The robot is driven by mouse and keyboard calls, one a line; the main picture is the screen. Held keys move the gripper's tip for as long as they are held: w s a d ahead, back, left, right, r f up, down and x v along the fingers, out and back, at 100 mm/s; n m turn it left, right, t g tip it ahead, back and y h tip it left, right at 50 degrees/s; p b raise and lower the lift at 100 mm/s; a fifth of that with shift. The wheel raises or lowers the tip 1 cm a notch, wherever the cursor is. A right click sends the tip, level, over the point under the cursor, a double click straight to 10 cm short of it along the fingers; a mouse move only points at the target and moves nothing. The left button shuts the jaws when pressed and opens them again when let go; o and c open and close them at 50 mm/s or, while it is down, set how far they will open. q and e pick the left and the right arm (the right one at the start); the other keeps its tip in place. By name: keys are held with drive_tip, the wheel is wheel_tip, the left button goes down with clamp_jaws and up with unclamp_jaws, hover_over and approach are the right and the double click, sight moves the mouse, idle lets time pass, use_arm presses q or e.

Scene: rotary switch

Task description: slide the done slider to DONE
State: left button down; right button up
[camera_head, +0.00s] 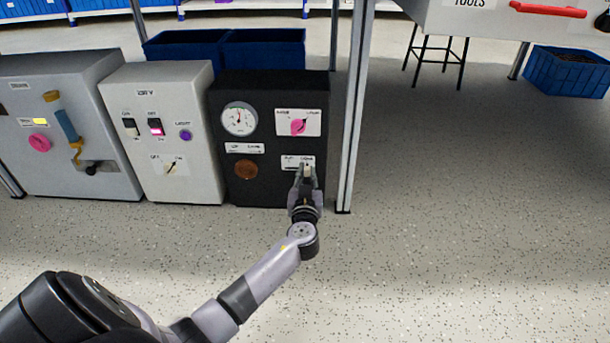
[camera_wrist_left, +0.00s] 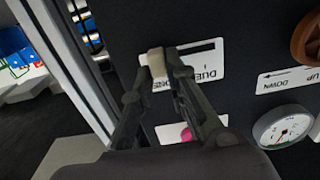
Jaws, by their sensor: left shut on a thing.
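The slider's white label plate (camera_head: 289,161) is at the lower right of the black panel (camera_head: 270,134). My left gripper (camera_head: 307,172) reaches up to it from below. In the left wrist view, where the panel looks upside down, the plate (camera_wrist_left: 205,68) has a dark slot, and the pale slider knob (camera_wrist_left: 156,62) stands at the slot's left end. That end is the right end in the head view. The left gripper's fingers (camera_wrist_left: 160,72) are shut on the knob, and they hide part of the lettering. My right gripper is not in view.
The black panel also carries a gauge (camera_head: 239,119), a pink rotary knob (camera_head: 298,127) and a brown round knob (camera_head: 246,169). A grey cabinet (camera_head: 190,85) stands to its left. A metal post (camera_head: 352,120) rises close to its right side. The floor in front is clear.

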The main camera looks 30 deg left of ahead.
use_arm(q)
drive_tip(key=c, duration=1.6)
unclamp_jaws()
drive_tip(key=shift+w+d, duration=0.15)
drive_tip(key=shift+d, duration=0.1)
drive_tip(key=shift+o, duration=0.2)
drive_tip(key=shift+a, duration=0.1)
